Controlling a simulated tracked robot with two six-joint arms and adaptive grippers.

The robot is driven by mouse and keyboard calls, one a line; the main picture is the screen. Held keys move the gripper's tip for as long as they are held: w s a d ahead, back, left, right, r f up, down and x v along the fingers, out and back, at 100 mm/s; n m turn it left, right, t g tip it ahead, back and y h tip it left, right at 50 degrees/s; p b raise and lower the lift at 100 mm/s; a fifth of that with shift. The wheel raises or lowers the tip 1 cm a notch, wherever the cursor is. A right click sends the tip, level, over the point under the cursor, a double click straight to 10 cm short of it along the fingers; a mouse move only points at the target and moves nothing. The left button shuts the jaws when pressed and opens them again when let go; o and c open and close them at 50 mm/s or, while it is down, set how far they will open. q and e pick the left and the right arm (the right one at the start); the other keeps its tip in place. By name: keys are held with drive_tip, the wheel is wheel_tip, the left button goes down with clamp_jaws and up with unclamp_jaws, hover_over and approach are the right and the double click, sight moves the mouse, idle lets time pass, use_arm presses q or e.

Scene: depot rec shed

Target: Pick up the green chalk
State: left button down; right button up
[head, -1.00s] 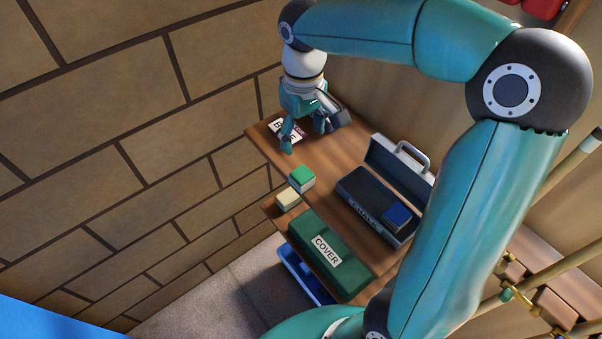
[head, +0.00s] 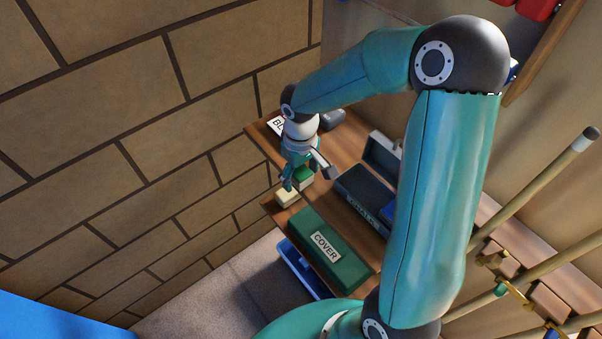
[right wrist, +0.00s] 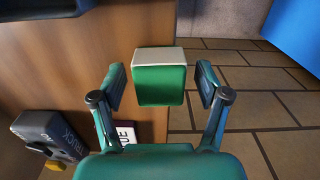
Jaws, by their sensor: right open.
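The green chalk (head: 303,180) is a small cube with green and pale faces on the wooden shelf, partly hidden by my right gripper (head: 306,180) in the head view. In the right wrist view the chalk (right wrist: 160,85) lies between the two open fingers of my right gripper (right wrist: 160,90), with a gap on each side. Its pale face is towards the top of that picture. The fingers do not appear to touch it. My left gripper is not in view.
A green box marked COVER (head: 345,262) and an open dark case (head: 358,192) lie nearby. A grey block marked TRUCK (right wrist: 48,132) is behind. A brick wall (head: 150,170) borders the shelf.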

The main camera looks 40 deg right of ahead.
drive_tip(key=shift+f, duration=0.25)
drive_tip(key=c, duration=1.2)
drive_tip(key=shift+c, duration=0.2)
drive_tip(key=shift+r, duration=0.15)
